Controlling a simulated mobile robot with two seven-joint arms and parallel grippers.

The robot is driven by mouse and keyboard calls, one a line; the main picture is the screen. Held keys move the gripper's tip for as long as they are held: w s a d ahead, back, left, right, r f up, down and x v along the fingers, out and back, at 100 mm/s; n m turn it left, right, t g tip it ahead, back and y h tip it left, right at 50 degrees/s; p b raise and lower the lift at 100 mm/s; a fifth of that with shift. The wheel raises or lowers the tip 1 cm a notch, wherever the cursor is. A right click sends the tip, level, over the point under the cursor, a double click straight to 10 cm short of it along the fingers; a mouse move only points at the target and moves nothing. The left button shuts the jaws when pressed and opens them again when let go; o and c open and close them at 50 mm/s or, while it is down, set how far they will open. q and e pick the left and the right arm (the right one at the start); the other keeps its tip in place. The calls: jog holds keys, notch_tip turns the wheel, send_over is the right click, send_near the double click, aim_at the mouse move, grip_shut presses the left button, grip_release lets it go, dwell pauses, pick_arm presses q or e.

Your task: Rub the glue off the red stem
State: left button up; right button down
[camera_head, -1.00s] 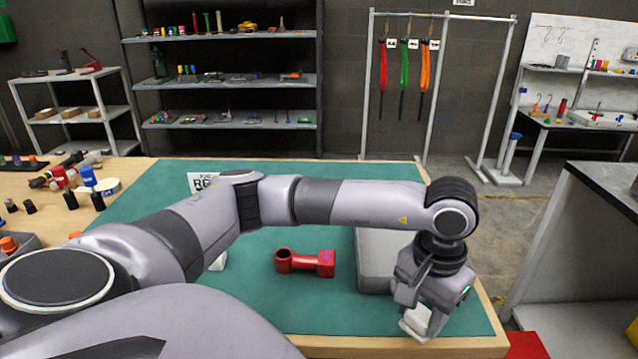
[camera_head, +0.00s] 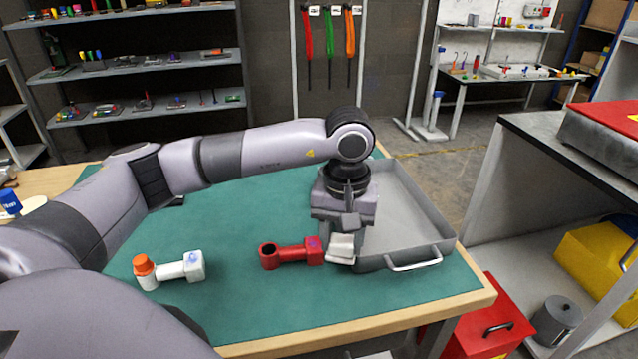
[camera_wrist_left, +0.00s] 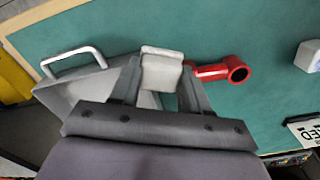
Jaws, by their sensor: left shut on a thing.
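The red stem (camera_head: 290,253) lies on the green mat, with its round open end to the left and its square clamp end to the right. My left gripper (camera_head: 342,236) points down at the right of that end, shut on a pale block (camera_head: 341,250). In the left wrist view, the block (camera_wrist_left: 162,70) sits between the fingers and the red stem (camera_wrist_left: 222,71) reaches out from beside it; its clamp end is partly hidden. I cannot tell whether block and stem touch. My right gripper is not in view.
A grey tray (camera_head: 432,240) with a handle stands right behind my left gripper. A white stem (camera_head: 172,271) with an orange cap lies to the left on the green mat (camera_head: 262,300). The mat's front middle is clear. A red box (camera_head: 487,318) stands below the table's right edge.

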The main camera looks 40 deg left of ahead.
pick_arm(q)
jog(key=w+a+r+n+p, duration=0.2)
jog(key=w+a+r+n, duration=0.1)
jog(key=a+r+n, duration=0.4)
jog(key=n+b, duration=0.1)
jog(key=b, duration=0.3)
send_over(304, 247)
jog(key=w+d, duration=0.3)
notch_tip(304, 247, down, 8)
jog(key=shift+a, duration=0.15)
jog(key=shift+f+b, duration=0.9)
jog(key=shift+b, duration=0.05)
jog(key=shift+s, duration=0.15)
jog(key=shift+s+a+r, duration=0.1)
jog(key=shift+s+a, duration=1.25)
jog(key=shift+f+b, duration=0.2)
jog(key=shift+b, duration=0.2)
jog(key=shift+w+d+f, duration=0.2)
jog(key=shift+w+d, duration=1.15)
jog(key=shift+d, duration=0.1)
